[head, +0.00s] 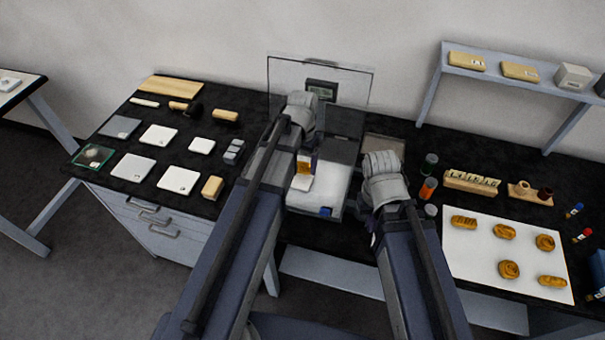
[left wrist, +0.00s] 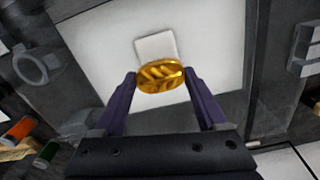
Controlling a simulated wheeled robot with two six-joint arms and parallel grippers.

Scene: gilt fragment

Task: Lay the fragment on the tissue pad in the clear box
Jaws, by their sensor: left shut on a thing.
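The gold, ridged oval fragment (left wrist: 162,76) is between the fingertips of my left gripper (left wrist: 160,78), which is shut on it. In the head view the fragment (head: 303,167) shows below my left wrist, over a white surface (head: 325,188). A small white square pad (left wrist: 156,46) lies on that surface, just beyond the fragment in the left wrist view; I cannot tell whether the fragment touches it. A greenish clear box (head: 80,162) with a pale lump inside stands at the far left of the table. My right gripper (head: 374,239) is mostly hidden by its own arm.
White and grey square plates (head: 158,135) and wooden blocks (head: 225,116) lie on the left. A clear upright panel (head: 350,85) stands behind my left wrist. Vials (head: 428,188) and a white sheet (head: 465,255) with several gold fragments are on the right.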

